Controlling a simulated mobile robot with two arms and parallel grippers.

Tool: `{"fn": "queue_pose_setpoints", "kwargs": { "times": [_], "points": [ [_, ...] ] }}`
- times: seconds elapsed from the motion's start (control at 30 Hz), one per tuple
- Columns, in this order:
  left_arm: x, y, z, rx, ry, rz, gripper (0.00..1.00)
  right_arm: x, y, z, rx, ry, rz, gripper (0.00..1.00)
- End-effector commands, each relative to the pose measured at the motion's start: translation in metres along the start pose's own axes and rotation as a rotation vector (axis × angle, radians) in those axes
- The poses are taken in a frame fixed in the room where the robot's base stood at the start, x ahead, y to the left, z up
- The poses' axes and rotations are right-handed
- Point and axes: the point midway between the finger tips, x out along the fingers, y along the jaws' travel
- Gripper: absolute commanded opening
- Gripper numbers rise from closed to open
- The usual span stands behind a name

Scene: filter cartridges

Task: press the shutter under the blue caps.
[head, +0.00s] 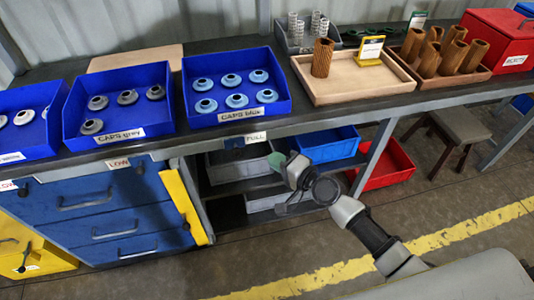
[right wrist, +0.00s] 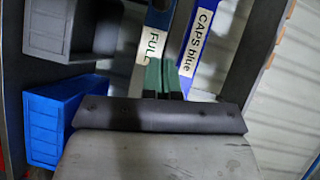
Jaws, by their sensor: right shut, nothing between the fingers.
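The blue bin labelled "CAPS blue" (head: 237,88) holds several light-blue caps (head: 231,80) on the bench. Below it on the bench's front edge is the shutter (head: 234,143), a small blue piece beside a white "FULL" label (head: 256,137). The "FULL" label also shows in the right wrist view (right wrist: 152,46), beside the "CAPS blue" label (right wrist: 196,42). My right gripper (head: 275,160) is in front of the bench, a little below and right of the "FULL" label. Its green fingers (right wrist: 162,78) are together and empty, pointing toward the label; contact cannot be told. My left gripper is out of view.
Right is a wooden tray (head: 350,85) with a brown cartridge (head: 322,57). Under the bench are a blue bin (head: 328,147), a red bin (head: 388,160) and grey bins. A stool (head: 456,125) stands right.

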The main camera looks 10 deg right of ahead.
Motion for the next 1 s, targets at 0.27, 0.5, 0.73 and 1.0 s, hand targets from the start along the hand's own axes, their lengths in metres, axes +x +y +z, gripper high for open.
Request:
{"fn": "queue_pose_setpoints", "kwargs": {
  "times": [0.27,0.5,0.73,1.0],
  "points": [
    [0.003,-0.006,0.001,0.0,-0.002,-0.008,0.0,-0.041,0.001,0.0,-0.001,0.001,0.002,0.0],
    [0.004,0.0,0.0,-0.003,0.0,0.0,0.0,-0.046,0.0,-0.001,0.0,0.001,0.0,0.0],
    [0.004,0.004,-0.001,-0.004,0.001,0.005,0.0,-0.046,0.0,-0.001,0.0,0.001,0.001,0.0],
    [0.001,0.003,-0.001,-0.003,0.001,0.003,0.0,-0.046,0.01,-0.002,-0.015,0.011,0.025,0.0]
  ]
}}
